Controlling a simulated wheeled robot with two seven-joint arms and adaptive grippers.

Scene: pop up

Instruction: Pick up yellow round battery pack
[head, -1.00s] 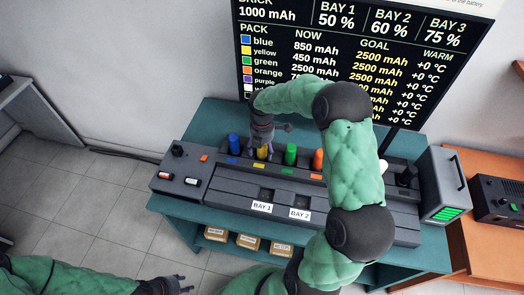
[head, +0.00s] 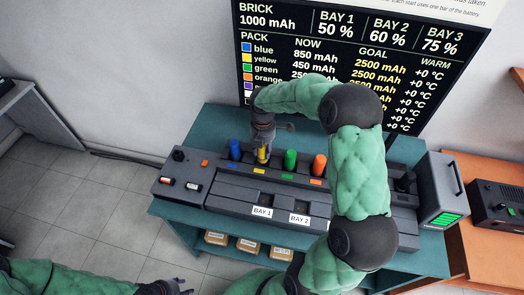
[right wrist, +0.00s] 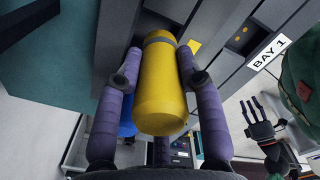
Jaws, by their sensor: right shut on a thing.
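The yellow round battery pack (right wrist: 161,88) is a yellow cylinder with a grey band, between the two purple fingers of my right gripper (right wrist: 163,80) in the right wrist view. In the head view the yellow pack (head: 263,154) stands in the back row of the grey console (head: 215,188), partly hidden by my right gripper (head: 263,143), which is shut on it from above. I cannot tell whether its lower end is clear of its slot. My left gripper (head: 178,287) is at the bottom of the head view, away from the console; its fingers are too small to read.
A blue pack (head: 235,150) stands left of the yellow one, and green (head: 290,160) and orange (head: 319,165) packs stand to its right. Bay 1 (head: 262,212) and Bay 2 (head: 300,219) labels are at the console front. A board (head: 310,40) stands behind.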

